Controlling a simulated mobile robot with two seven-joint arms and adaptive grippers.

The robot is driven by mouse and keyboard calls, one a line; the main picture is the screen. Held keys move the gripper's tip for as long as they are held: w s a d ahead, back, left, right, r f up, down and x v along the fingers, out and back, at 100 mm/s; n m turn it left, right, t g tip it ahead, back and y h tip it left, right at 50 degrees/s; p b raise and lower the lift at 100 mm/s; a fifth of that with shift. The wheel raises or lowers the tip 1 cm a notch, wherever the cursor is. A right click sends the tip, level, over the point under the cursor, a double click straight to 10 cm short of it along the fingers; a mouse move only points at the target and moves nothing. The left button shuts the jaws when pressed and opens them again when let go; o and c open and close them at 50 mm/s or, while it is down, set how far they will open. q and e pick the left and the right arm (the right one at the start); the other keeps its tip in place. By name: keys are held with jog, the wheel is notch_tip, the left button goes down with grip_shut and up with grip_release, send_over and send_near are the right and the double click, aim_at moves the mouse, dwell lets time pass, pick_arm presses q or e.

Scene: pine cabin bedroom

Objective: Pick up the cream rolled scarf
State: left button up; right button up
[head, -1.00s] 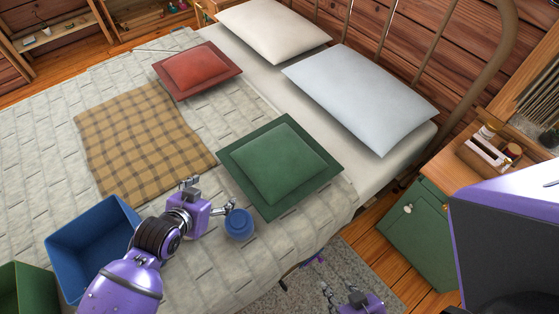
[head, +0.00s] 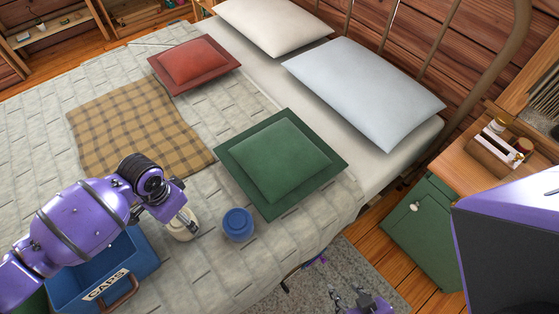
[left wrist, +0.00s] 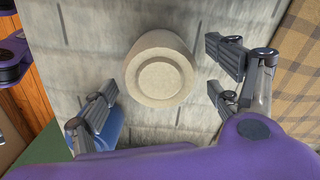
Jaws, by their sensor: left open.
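The cream rolled scarf (head: 178,228) lies on the quilt beside a blue roll (head: 237,224), partly covered by my left gripper (head: 188,217) in the head view. In the left wrist view the cream roll (left wrist: 160,70) shows its round face, between and slightly beyond the fingers of my open left gripper (left wrist: 163,88). The fingers appear apart from it, one on either side. The blue roll (left wrist: 112,130) is partly hidden behind the left finger there. My right gripper (head: 362,300) is low at the bottom edge of the head view, over the rug, partly cut off.
A blue box (head: 140,262) labelled CAPS, with a handle, stands on the bed under my left arm. A plaid blanket (head: 130,125), a green cushion (head: 280,160) and a red cushion (head: 194,62) lie around. A green nightstand (head: 425,225) stands at the right.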

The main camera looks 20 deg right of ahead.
pick_arm(q)
notch_tip(320, 180, down, 3)
jog(key=shift+s+f, duration=0.15)
jog(key=shift+f, duration=0.05)
jog(key=c, duration=1.3)
jog(key=shift+o, duration=0.2)
jog(key=shift+r, duration=0.1)
